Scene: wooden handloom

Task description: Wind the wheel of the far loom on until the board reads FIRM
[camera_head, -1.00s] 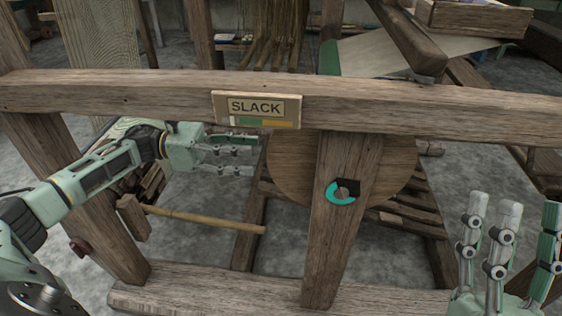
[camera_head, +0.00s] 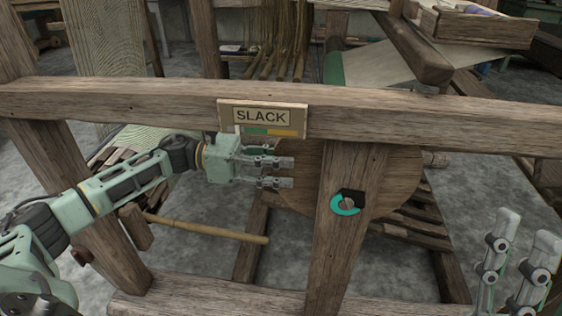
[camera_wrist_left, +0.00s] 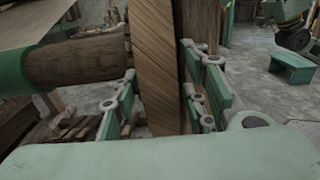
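The wheel (camera_head: 400,178) is a wooden disc behind the loom's upright post, which hides its middle. The board (camera_head: 262,117) on the crossbeam reads SLACK, above a green and yellow strip. My left gripper (camera_head: 285,173) is at the wheel's left edge in the head view. In the left wrist view the wheel's rim (camera_wrist_left: 158,70) stands between the fingers of my left gripper (camera_wrist_left: 160,90), one on each side. The fingers look open; firm contact does not show. My right gripper (camera_head: 515,265) is at the lower right, its fingers apart, empty and partly cut off.
A crossbeam (camera_head: 420,118) runs above my left gripper, and the post (camera_head: 345,225) stands right of it. A wooden handle (camera_head: 205,228) lies below my left arm. Grey floor shows beneath.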

